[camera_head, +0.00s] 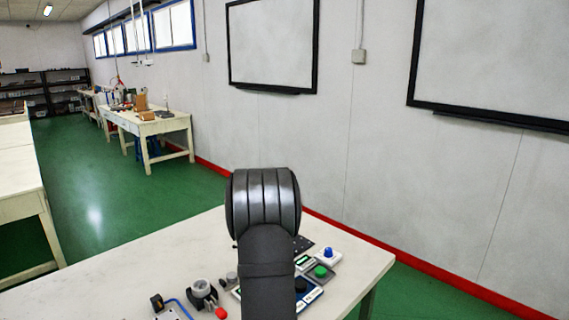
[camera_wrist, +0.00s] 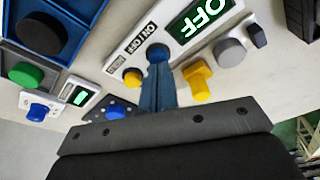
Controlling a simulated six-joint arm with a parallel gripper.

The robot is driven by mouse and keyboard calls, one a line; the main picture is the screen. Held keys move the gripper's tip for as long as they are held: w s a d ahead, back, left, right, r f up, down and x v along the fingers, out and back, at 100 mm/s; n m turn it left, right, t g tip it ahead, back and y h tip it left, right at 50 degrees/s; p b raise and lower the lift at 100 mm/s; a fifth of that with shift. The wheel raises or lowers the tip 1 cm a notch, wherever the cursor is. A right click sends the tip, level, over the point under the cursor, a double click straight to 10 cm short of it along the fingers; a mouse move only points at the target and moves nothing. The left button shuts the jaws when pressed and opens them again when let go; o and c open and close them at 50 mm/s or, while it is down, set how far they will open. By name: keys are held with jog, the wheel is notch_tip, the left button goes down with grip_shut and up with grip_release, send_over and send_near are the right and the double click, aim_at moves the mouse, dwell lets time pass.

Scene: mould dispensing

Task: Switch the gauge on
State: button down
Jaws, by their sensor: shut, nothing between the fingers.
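The gauge in the wrist view has a lit display (camera_wrist: 200,18) reading OFF in green and an ON / OFF label (camera_wrist: 142,38) upside down in the picture. A rounded blue button (camera_wrist: 158,52) sits beside that label. My gripper (camera_wrist: 157,68) has its blue fingers shut and empty, with the tips right at the blue button. I cannot tell whether they touch it. An orange-yellow button (camera_wrist: 132,77) and a yellow knob (camera_wrist: 198,82) are close to either side of the fingers. In the head view my arm hides my gripper and the gauge cannot be made out.
A grey knob (camera_wrist: 229,52) is right of the fingers. A green button (camera_wrist: 27,75) and another blue button (camera_wrist: 38,112) lie to the left. In the head view several small devices crowd the white table (camera_head: 130,262), including a red button (camera_head: 221,313); its left part is clear.

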jog(key=shift+f, duration=0.4)
jog(key=shift+r, duration=0.1)
jog(key=w+v, duration=0.2)
jog(key=v, duration=0.8)
jog(key=shift+a+r, duration=0.25)
jog(key=shift+r, duration=0.2)
jog(key=shift+f, duration=0.1)
dwell(0.5)
jog(key=x, duration=0.2)
jog(key=s+x, duration=0.1)
jog(key=x, duration=0.5)
jog(key=shift+s+d+f, duration=0.2)
jog(key=shift+s+f, duration=0.1)
jog(key=shift+f, duration=0.05)
